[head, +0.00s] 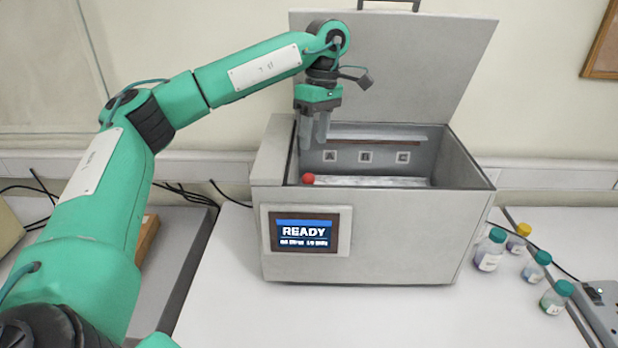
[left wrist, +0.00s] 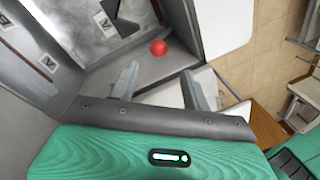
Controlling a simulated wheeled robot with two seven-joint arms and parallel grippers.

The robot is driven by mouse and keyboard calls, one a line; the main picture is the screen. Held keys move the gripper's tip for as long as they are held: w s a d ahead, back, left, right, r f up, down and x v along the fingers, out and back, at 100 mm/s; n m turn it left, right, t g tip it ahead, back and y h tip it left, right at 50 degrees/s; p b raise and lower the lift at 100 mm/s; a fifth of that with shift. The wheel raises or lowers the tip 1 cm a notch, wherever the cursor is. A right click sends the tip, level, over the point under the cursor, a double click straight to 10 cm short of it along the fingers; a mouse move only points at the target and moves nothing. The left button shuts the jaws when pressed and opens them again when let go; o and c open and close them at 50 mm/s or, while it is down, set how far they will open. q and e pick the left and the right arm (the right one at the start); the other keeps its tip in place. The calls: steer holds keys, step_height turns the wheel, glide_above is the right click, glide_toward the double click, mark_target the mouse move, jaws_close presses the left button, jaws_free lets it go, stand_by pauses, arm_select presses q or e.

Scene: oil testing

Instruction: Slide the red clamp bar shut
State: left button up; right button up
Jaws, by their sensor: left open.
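The grey testing machine (head: 400,243) stands on the white table with its lid (head: 420,60) raised. A round red knob (head: 308,178) shows inside the chamber at its front left, at the left end of a pale bar (head: 370,182). The knob also shows in the left wrist view (left wrist: 158,47), just beyond the fingertips. A thin reddish strip (head: 375,142) runs along the chamber's back; I cannot tell whether it belongs to the clamp bar. My left gripper (head: 314,143) points down into the chamber's left side, above the knob. Its fingers (left wrist: 160,72) are apart and empty.
A screen (head: 303,232) on the machine's front reads READY. Labels A, B and C mark the inner back wall. Several small capped bottles (head: 490,249) stand at the right. The chamber walls lie close around my left gripper. The table front is clear.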

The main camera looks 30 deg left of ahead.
mark_target(308, 175)
arm_select(q)
steer(key=f, duration=0.5)
steer(key=shift+s+a+p, duration=0.1)
steer(key=shift+s+p, duration=0.25)
steer(key=f+p, duration=0.1)
steer(key=f, duration=0.1)
steer(key=s+f, duration=0.1)
steer(key=f, duration=0.2)
steer(key=shift+p, duration=0.4)
steer(key=shift+s+f, duration=0.1)
steer(key=shift+f, duration=0.35)
arm_select(e)
steer(key=r, duration=0.1)
steer(key=w+a+r, duration=0.1)
steer(key=shift+w+r, duration=0.1)
steer(key=shift+r, duration=0.25)
steer(key=shift+d, duration=0.15)
